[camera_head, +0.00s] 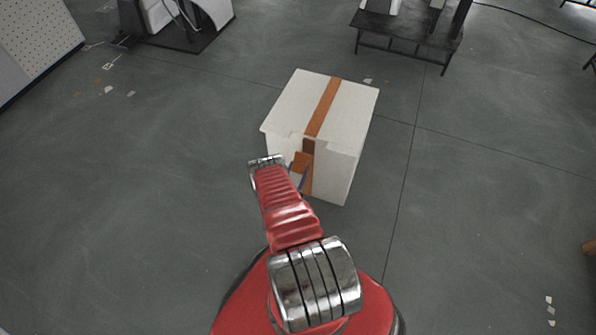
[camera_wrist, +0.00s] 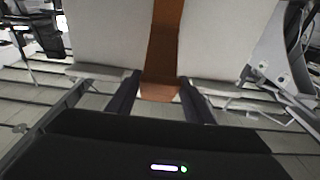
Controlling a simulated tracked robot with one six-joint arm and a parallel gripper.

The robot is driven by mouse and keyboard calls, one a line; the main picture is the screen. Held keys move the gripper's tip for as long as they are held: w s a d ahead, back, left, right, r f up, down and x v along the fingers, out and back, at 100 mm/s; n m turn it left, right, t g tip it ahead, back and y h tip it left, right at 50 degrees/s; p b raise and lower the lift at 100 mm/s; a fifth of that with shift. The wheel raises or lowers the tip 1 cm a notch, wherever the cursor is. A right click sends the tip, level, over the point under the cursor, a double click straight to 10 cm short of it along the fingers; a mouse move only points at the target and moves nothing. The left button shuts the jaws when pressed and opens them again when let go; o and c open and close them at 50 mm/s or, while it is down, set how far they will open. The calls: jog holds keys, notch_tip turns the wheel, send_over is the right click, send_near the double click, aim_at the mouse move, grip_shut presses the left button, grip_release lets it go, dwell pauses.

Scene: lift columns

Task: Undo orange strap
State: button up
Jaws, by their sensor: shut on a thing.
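A white box (camera_head: 298,95) stands on the floor ahead of my red arm in the head view. An orange strap (camera_head: 325,105) runs over its top and down its near face. Lower on that face an orange flap of the strap stands out beside my gripper (camera_head: 301,172), which the arm partly hides. In the wrist view the strap (camera_wrist: 163,45) comes down the white box (camera_wrist: 105,35) to an end between the two dark fingers of my gripper (camera_wrist: 160,95). My gripper is shut on the strap.
A low dark table (camera_head: 405,35) stands at the back right. A white machine on a dark base (camera_head: 185,35) stands at the back left, near a pegboard panel (camera_head: 35,40). Small scraps (camera_head: 108,89) lie on the floor. The grey floor around the box is largely clear.

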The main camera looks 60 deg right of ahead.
jog(key=shift+w+d+r, duration=0.1)
jog(key=shift+d+r, duration=0.05)
jog(key=shift+d, duration=0.15)
jog(key=o, duration=1.5)
jog(key=shift+a, duration=0.1)
jog(key=shift+a, duration=0.15)
jog(key=v, duration=1.3)
jog(key=shift+a, duration=0.3)
